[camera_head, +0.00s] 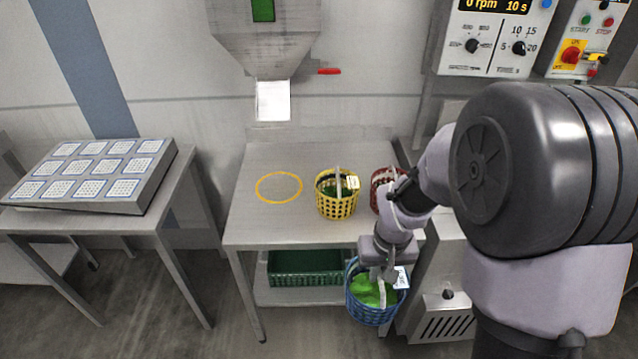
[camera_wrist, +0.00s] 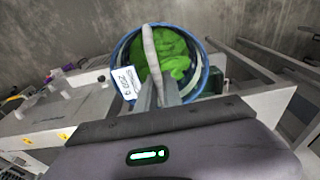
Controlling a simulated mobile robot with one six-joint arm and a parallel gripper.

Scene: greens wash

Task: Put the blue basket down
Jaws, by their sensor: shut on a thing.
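The blue basket (camera_head: 372,308) holds bright green leaves and hangs in front of the metal table's right front edge, below the tabletop. My gripper (camera_head: 386,272) is shut on its pale handle. In the wrist view the blue basket (camera_wrist: 207,72) shows with its handle between the fingers of my gripper (camera_wrist: 158,92). A white tag (camera_wrist: 127,83) with printed writing hangs at its rim. The basket's underside is hidden in the wrist view.
A yellow basket (camera_head: 337,207) and a partly hidden red basket (camera_head: 376,190) stand on the metal table (camera_head: 262,228). A yellow ring (camera_head: 279,200) marks bare tabletop left of them. A green crate (camera_head: 305,281) sits on the lower shelf. A chute (camera_head: 273,100) hangs above.

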